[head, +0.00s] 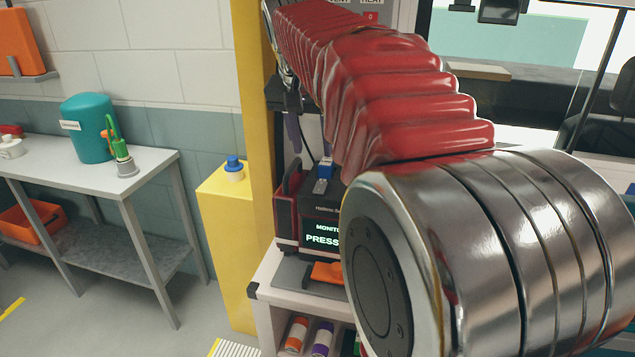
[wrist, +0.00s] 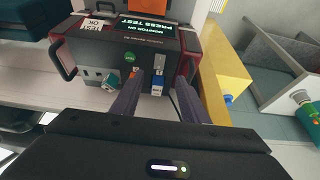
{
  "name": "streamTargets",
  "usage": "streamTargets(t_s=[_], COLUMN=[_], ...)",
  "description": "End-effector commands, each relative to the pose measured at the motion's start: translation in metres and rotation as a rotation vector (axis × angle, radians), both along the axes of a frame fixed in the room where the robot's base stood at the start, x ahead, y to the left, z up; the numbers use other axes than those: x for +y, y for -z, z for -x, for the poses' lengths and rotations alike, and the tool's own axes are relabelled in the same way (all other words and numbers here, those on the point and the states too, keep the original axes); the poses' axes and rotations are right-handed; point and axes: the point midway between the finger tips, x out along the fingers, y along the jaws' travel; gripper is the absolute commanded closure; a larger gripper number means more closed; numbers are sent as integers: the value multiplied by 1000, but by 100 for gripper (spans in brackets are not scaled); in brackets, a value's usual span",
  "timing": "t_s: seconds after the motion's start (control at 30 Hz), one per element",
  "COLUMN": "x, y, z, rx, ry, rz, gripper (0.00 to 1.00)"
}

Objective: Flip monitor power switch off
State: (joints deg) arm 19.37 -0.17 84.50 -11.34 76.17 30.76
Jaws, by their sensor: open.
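The monitor (head: 318,213) is a dark box with red side frames on a white bench, partly hidden by my arm. Its screen reads "MONITOR" and "PRESS"; in the wrist view the monitor (wrist: 112,45) appears upside down and reads "MONITOR ON" and "PRESS TEST". A blue-tipped switch (wrist: 157,88) on a pale plate lies between my fingers, and its blue part (head: 325,169) also shows in the head view. My gripper (wrist: 160,78) is open, with one dark purple finger on each side of the switch. I cannot tell whether either finger touches it.
A green button (wrist: 130,57) and a teal plug (wrist: 110,80) sit beside the switch. A yellow cabinet (head: 226,255) with a blue-capped container (head: 233,168) stands left of the monitor. An orange item (head: 328,272) lies in front. A side table (head: 90,178) is farther left.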

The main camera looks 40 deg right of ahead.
Motion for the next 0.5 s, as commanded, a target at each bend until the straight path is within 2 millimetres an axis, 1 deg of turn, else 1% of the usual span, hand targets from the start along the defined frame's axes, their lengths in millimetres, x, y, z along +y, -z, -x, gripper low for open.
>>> streamTargets(t_s=[0.17, 0.5], x=[-5, -19], y=[16, 63], z=[-4, -17], rx=[3, 3], ry=[1, -1], rz=[-1, -1], gripper=[59, 59])
